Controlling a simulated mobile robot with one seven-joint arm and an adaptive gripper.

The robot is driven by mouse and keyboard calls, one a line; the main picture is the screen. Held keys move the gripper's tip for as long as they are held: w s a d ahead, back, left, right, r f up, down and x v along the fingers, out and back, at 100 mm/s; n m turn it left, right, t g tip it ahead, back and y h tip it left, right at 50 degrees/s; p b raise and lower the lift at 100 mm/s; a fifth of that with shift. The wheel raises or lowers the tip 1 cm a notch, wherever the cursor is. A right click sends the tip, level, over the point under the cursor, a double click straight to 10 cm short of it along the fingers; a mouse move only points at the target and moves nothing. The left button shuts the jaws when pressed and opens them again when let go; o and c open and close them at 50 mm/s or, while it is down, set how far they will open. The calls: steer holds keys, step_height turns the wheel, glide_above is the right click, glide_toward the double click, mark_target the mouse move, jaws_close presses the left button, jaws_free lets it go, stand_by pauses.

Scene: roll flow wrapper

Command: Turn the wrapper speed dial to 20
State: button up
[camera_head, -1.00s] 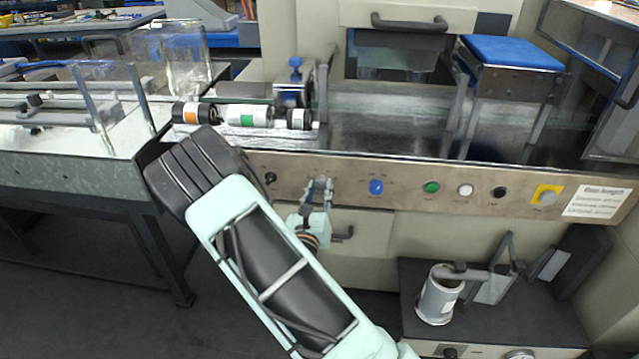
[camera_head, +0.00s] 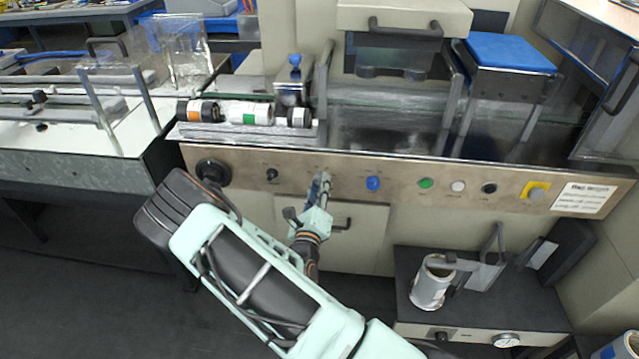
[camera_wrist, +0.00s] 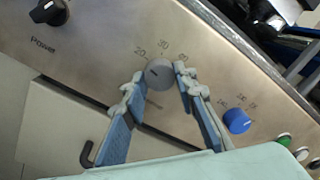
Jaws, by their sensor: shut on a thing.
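The grey dial (camera_wrist: 160,73) is on the metal control panel, with printed numbers around its top edge, including a 20 at its upper left. A short dark mark shows on its face; I cannot tell for sure which number it points to. My gripper (camera_wrist: 160,78) is shut on this dial, one blue-grey finger on its left and one on its right. In the head view my gripper (camera_head: 320,186) is at the panel, left of the blue dial (camera_head: 373,184), and the fingers hide the grey dial. The blue dial also shows in the wrist view (camera_wrist: 237,121), apart from the fingers.
A black Power knob (camera_wrist: 50,12) is left of the grey dial. Green (camera_head: 425,183), white (camera_head: 458,186) and black (camera_head: 489,188) buttons and a yellow-backed button (camera_head: 535,192) line the panel to the right. A cabinet handle (camera_wrist: 88,153) is below the dial.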

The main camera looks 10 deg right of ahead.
stand_by(0.3)
steer(key=o, duration=1.2)
steer(key=shift+c, duration=0.2)
steer(key=v, duration=1.2)
steer(key=shift+s, duration=0.1)
